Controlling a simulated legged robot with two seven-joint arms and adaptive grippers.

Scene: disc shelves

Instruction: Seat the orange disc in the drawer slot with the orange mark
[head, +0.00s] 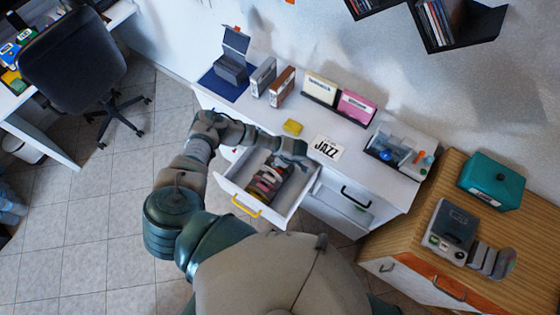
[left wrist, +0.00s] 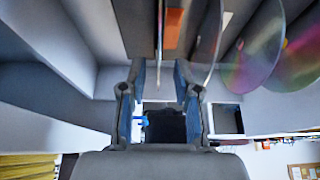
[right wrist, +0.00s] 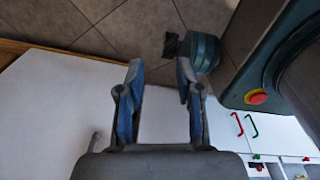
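The open white drawer (head: 229,186) holds a row of discs and dividers in the head view. My left gripper is over the drawer's back right, its fingers hard to make out there. In the left wrist view, my left gripper (left wrist: 159,68) is open. An orange mark (left wrist: 172,27) shows just right of that disc. Shiny discs (left wrist: 258,48) stand further right. I cannot tell which disc is orange. My right gripper (right wrist: 160,68) is open and empty beside a white surface.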

